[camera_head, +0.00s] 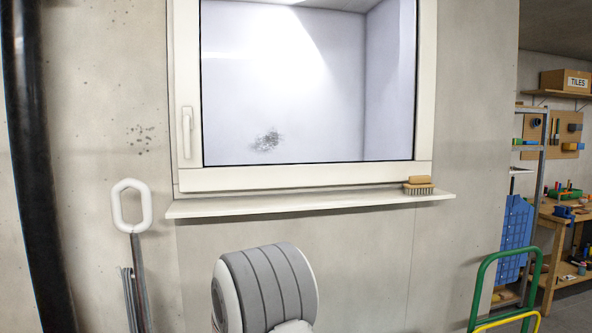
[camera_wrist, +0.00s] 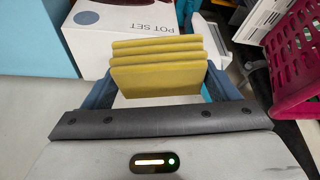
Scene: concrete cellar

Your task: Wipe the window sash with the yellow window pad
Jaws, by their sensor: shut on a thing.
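The window sash (camera_head: 304,178) is a white frame around a large pane, with a handle (camera_head: 187,132) on its left side. A dark grey smudge (camera_head: 267,141) shows low on the pane, left of the middle. In the wrist view, my gripper (camera_wrist: 158,84) is shut on the yellow window pad (camera_wrist: 157,66), a ribbed block held between its two blue fingers. The pad is apart from the sash, which is out of the wrist view. The gripper and pad do not show in the head view.
A white sill (camera_head: 310,204) juts out below the sash, with a wooden brush (camera_head: 418,187) at its right end. A black pipe (camera_head: 35,170) runs down the left wall. Near the pad are a POT SET box (camera_wrist: 120,22) and a magenta basket (camera_wrist: 293,62).

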